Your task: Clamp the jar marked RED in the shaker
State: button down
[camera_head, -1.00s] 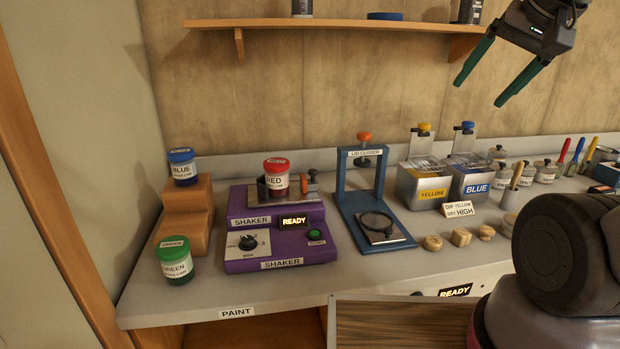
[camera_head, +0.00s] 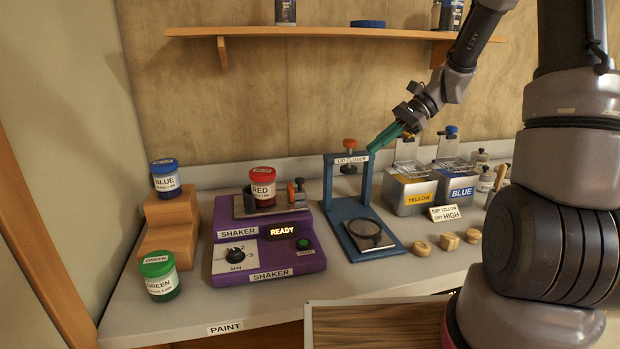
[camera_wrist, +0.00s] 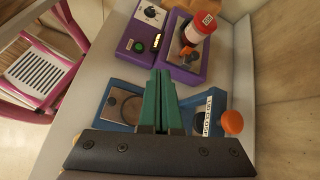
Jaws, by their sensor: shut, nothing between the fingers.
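The jar marked RED (camera_head: 262,189) has a red lid and stands upright on the upper deck of the purple shaker (camera_head: 268,262), beside an orange-tipped clamp (camera_head: 295,190). In the wrist view the RED jar (camera_wrist: 198,28) stands on the shaker (camera_wrist: 184,69) near the clamp part; I cannot tell whether the clamp presses on it. The shaker's display reads READY, with a dial and a green button below. My gripper (camera_head: 385,140) has green fingers that are shut and empty, by the top of the blue lid closer. In the wrist view the fingers (camera_wrist: 160,80) point toward the shaker.
The blue lid closer (camera_head: 333,215) with an orange knob stands right of the shaker. A BLUE jar (camera_head: 166,179) and a GREEN jar (camera_head: 159,276) are at the left by wooden steps (camera_head: 168,225). YELLOW and BLUE tins (camera_head: 409,192) stand at right. A shelf (camera_head: 300,32) runs above.

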jog(key=w+a+f+m+t+y, duration=0.1)
jog(key=w+a+f+m+y, duration=0.1)
jog(key=w+f+m+y, duration=0.55)
jog(key=a+f+n, duration=0.1)
jog(key=a+f, duration=0.1)
jog(key=a, duration=0.4)
jog(key=a+f+n+h, duration=0.1)
jog(key=a+f, duration=0.1)
jog(key=a, duration=0.5)
jog(key=shift+f, duration=0.4)
jog(key=shift+s+h, duration=0.1)
jog(key=shift+h, duration=0.15)
